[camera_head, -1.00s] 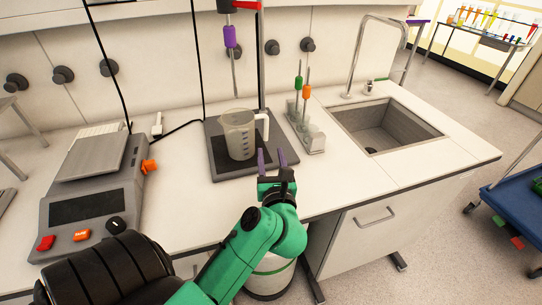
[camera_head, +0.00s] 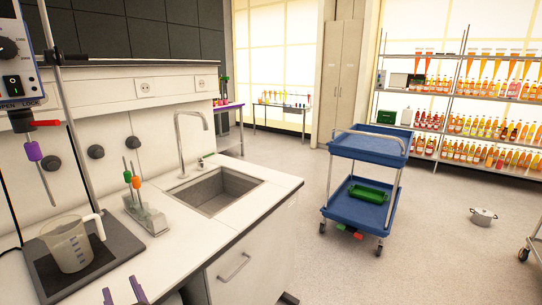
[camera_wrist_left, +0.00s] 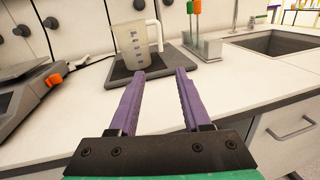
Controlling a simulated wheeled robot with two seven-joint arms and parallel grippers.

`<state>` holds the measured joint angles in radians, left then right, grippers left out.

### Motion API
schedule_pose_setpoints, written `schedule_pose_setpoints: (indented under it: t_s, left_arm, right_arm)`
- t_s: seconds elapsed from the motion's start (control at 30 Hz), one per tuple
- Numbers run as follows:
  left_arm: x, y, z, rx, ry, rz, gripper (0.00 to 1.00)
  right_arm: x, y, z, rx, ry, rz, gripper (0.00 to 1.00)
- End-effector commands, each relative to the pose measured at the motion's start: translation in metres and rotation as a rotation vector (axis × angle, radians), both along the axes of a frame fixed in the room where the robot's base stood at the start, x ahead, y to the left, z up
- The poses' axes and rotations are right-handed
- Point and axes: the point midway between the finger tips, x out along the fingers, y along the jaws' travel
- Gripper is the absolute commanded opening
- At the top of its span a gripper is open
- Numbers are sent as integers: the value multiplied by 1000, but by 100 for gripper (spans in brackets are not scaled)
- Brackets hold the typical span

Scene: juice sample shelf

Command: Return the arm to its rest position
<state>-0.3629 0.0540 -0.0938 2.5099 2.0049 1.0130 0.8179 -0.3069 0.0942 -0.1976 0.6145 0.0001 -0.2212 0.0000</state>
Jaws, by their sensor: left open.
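My left gripper (camera_head: 124,292) shows only by its two purple fingertips at the bottom left edge of the head view. In the left wrist view its purple fingers (camera_wrist_left: 160,84) are spread apart with nothing between them. They point toward the hot plate's dark base (camera_wrist_left: 127,81) and the clear beaker (camera_wrist_left: 132,50), and they look apart from both. The beaker also shows in the head view (camera_head: 69,247), upright on the dark base (camera_head: 100,262). My right gripper is in neither view.
The sink (camera_head: 215,190) and a rack with green and orange tools (camera_head: 147,214) are on the counter. A blue cart (camera_head: 366,203) stands on the floor. Juice shelves (camera_head: 455,95) are at the back right, and a pot (camera_head: 483,217) sits on the floor.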

Motion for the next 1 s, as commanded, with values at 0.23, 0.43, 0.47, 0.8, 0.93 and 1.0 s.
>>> schedule_pose_setpoints:
  t_s: [0.23, 0.43, 0.47, 0.8, 0.93, 1.0]
  left_arm:
    - [9, -9, 35, 265, -31, -73, 48]
    - [18, -34, 67, 597, -42, -166, 48]
    - [19, -41, 72, 662, -41, -186, 48]
    - [24, -167, 37, 1779, 136, -579, 48]
    - [1, -190, -59, 2340, 351, -913, 48]
    - [-17, -180, -102, 2540, 465, -1090, 48]
  right_arm:
    - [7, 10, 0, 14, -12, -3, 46]
    - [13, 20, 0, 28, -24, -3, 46]
    - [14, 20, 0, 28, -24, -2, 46]
    - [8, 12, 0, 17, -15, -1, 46]
    - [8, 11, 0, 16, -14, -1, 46]
    - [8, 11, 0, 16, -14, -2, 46]
